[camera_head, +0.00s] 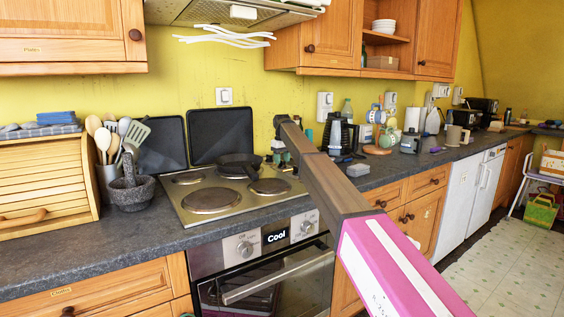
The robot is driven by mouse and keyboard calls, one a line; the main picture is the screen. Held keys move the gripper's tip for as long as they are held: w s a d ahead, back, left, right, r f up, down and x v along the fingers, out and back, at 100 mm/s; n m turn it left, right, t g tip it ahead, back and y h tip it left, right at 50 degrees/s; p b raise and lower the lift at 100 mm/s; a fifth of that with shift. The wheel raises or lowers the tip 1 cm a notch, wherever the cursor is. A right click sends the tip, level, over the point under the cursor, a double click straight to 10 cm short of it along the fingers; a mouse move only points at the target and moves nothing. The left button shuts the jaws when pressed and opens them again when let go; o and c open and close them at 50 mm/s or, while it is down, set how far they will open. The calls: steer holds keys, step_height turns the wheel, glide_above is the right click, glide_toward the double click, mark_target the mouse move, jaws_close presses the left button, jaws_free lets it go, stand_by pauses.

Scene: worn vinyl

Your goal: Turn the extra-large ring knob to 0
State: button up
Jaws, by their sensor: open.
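Two round silver knobs show on the cooker's front panel: a left knob (244,249) and a right knob (307,227), either side of a display reading "Cool". Their markings are too small to read, so I cannot tell which serves the extra-large ring or where either points. The hob (228,205) has several dark round rings. My arm reaches in from the lower right over the cooker's right side. My gripper (279,158) is small in view at its far end, above the back right of the hob, open and apart from both knobs.
A dark pan (239,166) stands on a back ring. A stone mortar (132,192) and a utensil pot (107,182) stand left of the hob. The oven door handle (277,279) juts out below the knobs. The counter's front left is clear.

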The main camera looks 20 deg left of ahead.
step_height(320, 180, up, 10)
stand_by(0.4)
steer(key=shift+r, duration=0.1)
